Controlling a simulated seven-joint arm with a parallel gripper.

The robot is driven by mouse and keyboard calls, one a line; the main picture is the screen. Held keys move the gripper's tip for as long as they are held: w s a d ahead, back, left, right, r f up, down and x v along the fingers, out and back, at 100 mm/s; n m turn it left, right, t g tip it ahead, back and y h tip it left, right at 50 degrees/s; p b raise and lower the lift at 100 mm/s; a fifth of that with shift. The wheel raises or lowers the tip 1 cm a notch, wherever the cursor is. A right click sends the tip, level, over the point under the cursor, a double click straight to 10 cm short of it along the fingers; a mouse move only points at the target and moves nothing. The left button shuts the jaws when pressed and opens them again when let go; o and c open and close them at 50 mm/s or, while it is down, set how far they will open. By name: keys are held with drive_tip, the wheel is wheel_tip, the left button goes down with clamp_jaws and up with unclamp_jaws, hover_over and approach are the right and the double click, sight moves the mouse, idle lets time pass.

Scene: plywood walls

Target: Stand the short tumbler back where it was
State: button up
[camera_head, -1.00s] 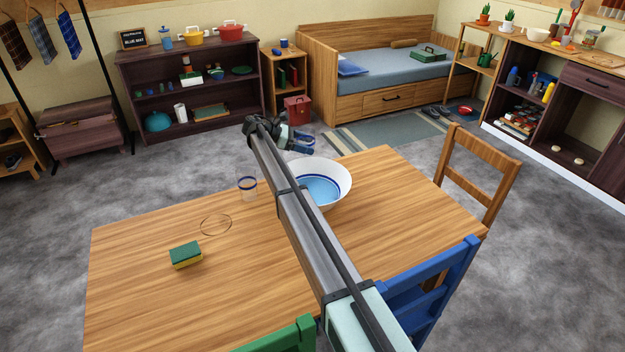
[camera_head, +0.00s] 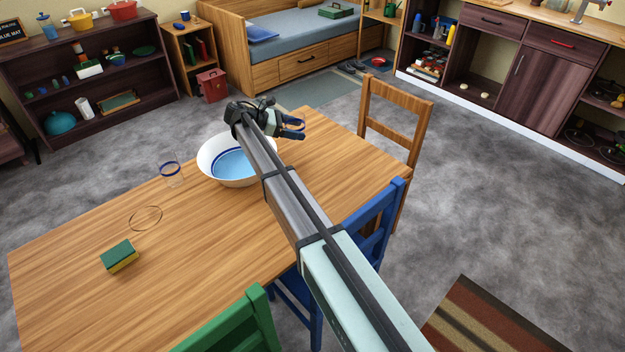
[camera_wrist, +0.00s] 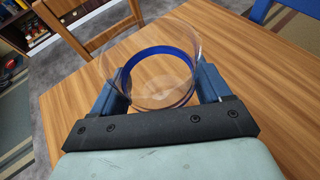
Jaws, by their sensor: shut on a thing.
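My gripper (camera_head: 291,129) is at the far right part of the wooden table (camera_head: 75,270), past the bowl. It is shut on a clear short tumbler with a blue band, which shows between the two fingers in the wrist view (camera_wrist: 158,72). In the head view only a bit of the tumbler (camera_head: 298,123) shows beside the fingers. I cannot tell how high it is above the table. A dark thin ring mark (camera_head: 146,206) lies on the table, left of the bowl, with nothing on it.
A white bowl with a blue inside (camera_head: 211,173) stands left of my gripper. Another clear glass with a blue band (camera_head: 171,169) stands near the back edge. Wooden (camera_head: 396,103), blue (camera_head: 375,225) and green chairs (camera_head: 235,325) surround the table.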

drive_tip(key=n+t, duration=0.1)
hover_over(313, 180)
drive_tip(key=w+d, duration=0.2)
drive_tip(key=w, duration=0.2)
drive_tip(key=s+d+n+t+y, duration=0.3)
drive_tip(key=s+n+t+y, duration=0.1)
drive_tip(key=s+n+t, duration=0.25)
drive_tip(key=w+a+n+t+y, duration=0.2)
drive_tip(key=w+a+n+y, duration=0.1)
drive_tip(key=a+n+y, duration=0.15)
drive_tip(key=shift+m+h, duration=0.25)
drive_tip(key=shift+m, duration=0.25)
drive_tip(key=shift+s+a+f, duration=0.1)
drive_tip(key=shift+a+f, duration=0.05)
drive_tip(key=shift+f, duration=2.1)
drive_tip(key=shift+s+a+f, duration=0.1)
drive_tip(key=shift+f, duration=2.1)
drive_tip(key=shift+f, duration=0.15)
drive_tip(key=o, duration=1.1)
